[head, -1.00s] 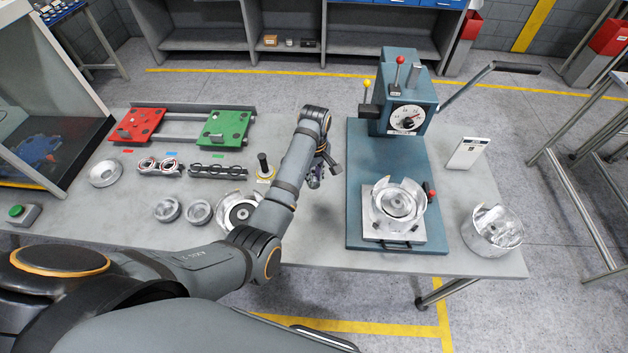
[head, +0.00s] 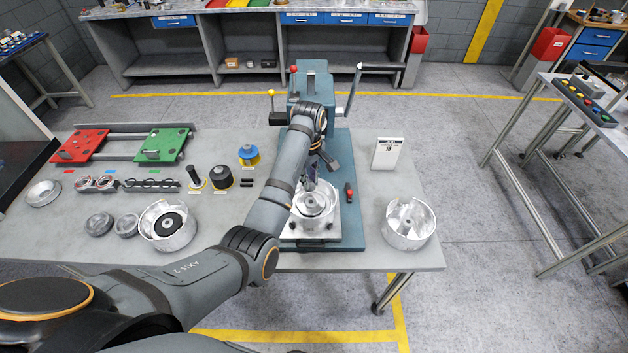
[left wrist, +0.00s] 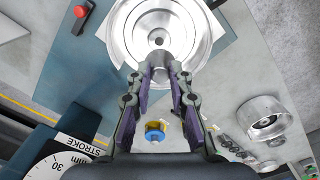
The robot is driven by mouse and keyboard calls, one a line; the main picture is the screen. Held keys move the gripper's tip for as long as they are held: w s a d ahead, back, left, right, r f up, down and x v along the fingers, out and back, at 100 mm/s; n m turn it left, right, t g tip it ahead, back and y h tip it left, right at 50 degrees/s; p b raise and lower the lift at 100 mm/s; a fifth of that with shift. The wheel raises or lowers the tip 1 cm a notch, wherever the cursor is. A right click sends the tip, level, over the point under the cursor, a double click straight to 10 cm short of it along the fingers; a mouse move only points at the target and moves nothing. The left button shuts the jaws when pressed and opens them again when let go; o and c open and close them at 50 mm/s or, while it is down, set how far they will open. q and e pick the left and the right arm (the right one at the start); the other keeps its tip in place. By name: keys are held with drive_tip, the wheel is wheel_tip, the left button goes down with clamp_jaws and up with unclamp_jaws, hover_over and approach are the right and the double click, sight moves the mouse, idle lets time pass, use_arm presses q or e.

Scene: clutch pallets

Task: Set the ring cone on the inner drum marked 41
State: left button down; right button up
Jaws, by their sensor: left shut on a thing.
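My left gripper (head: 313,184) is above the silver drum (head: 330,212) on the press base. In the left wrist view, my left gripper (left wrist: 162,72) is shut on a small grey metallic piece (left wrist: 161,68), which looks like the ring cone. The piece overlaps the near side of the drum (left wrist: 196,40) in that view; I cannot tell whether it touches. The drum is open at the top with a round hub inside. Another silver drum (head: 409,224) stands right of the press, and one with a dark centre (head: 167,225) stands left. I cannot read the number 41 on any drum. My right gripper is not in view.
The blue press (head: 310,86) with its lever rises behind the drum. Red (head: 80,146) and green (head: 163,145) plates, dark cylinders (head: 222,177) and a blue-yellow part (head: 249,154) lie left.

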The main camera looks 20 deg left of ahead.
sight(312, 188)
use_arm(q)
drive_tip(key=shift+a+f, duration=0.15)
drive_tip(key=shift+f, duration=0.45)
drive_tip(key=f, duration=0.1)
drive_tip(key=d+f, duration=0.1)
drive_tip(key=shift+d+f, duration=0.1)
drive_tip(key=shift+f, duration=0.25)
drive_tip(key=shift+a+f, duration=0.2)
drive_tip(key=shift+f, duration=0.75)
drive_tip(key=shift+a+f+b, duration=0.15)
drive_tip(key=shift+f+b, duration=0.2)
drive_tip(key=shift+f, duration=0.2)
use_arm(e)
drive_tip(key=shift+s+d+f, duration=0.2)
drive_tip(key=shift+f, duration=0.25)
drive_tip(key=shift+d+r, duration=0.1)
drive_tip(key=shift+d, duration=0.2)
use_arm(q)
drive_tip(key=shift+p, duration=0.4)
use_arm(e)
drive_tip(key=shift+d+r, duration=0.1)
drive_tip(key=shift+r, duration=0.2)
